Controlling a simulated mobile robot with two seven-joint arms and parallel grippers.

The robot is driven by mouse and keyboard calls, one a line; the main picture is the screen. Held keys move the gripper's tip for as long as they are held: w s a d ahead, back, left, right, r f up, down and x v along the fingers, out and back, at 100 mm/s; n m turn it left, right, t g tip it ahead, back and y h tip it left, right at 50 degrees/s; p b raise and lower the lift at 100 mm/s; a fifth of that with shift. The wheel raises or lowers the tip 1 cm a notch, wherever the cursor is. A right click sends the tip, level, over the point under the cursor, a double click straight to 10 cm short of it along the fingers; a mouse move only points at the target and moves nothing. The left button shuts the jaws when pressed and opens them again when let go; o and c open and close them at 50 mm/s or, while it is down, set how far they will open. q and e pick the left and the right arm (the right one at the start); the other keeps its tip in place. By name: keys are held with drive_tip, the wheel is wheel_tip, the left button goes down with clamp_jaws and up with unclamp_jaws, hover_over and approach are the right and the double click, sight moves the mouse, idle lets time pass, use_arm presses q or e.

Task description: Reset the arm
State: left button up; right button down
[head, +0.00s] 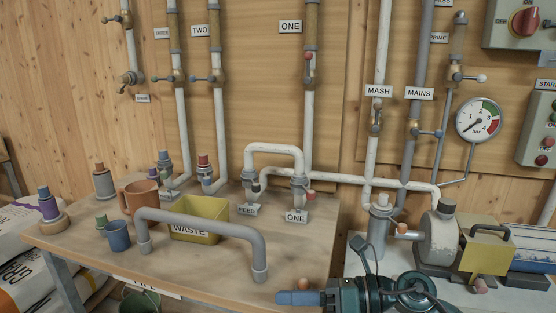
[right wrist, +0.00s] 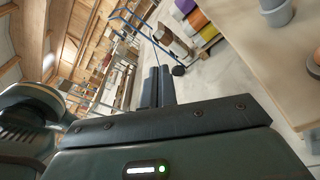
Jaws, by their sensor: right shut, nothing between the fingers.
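My right gripper (head: 282,298) shows at the bottom of the head view, in front of the table's right front edge. Its blue-grey fingers point left and its dark teal arm comes in from the lower right. In the right wrist view the two fingers (right wrist: 157,88) lie together, shut and empty, with the floor and shelving behind them. The gripper touches nothing that I can see. My left gripper is in neither view.
The wooden table (head: 190,262) carries a grey bent pipe (head: 205,222), a yellow WASTE bin (head: 188,236), a brown mug (head: 137,198) and a blue cup (head: 118,236). Pipes with valves line the wall behind. A pump (head: 440,235) and yellow box (head: 485,252) stand right.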

drive_tip(key=s+d+f+m+t+h+p, duration=0.1)
drive_tip(key=d+f+m+t+h, duration=0.3)
drive_tip(key=m, duration=0.7)
drive_tip(key=s+d+f+m+t+h+p, duration=0.25)
drive_tip(key=m+t, duration=0.25)
drive_tip(key=m, duration=0.7)
drive_tip(key=s+d+f+m+t+h+p, duration=0.1)
drive_tip(key=d+f+m+t+h, duration=0.3)
drive_tip(key=m, duration=0.7)
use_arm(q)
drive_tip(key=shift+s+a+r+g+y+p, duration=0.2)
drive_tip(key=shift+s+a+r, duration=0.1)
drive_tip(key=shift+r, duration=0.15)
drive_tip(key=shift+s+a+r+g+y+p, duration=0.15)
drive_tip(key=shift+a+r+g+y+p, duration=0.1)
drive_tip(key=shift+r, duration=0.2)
use_arm(e)
drive_tip(key=s+d+f+m+g+h, duration=0.1)
drive_tip(key=s+f+m+g, duration=0.3)
drive_tip(key=s+f+m, duration=0.4)
wheel_tip(320, 180, down, 2)
drive_tip(key=s+h, duration=0.1)
drive_tip(key=s, duration=0.1)
drive_tip(key=shift+s+d+f+g, duration=0.15)
drive_tip(key=shift+s+g, duration=0.15)
drive_tip(key=shift+s, duration=0.1)
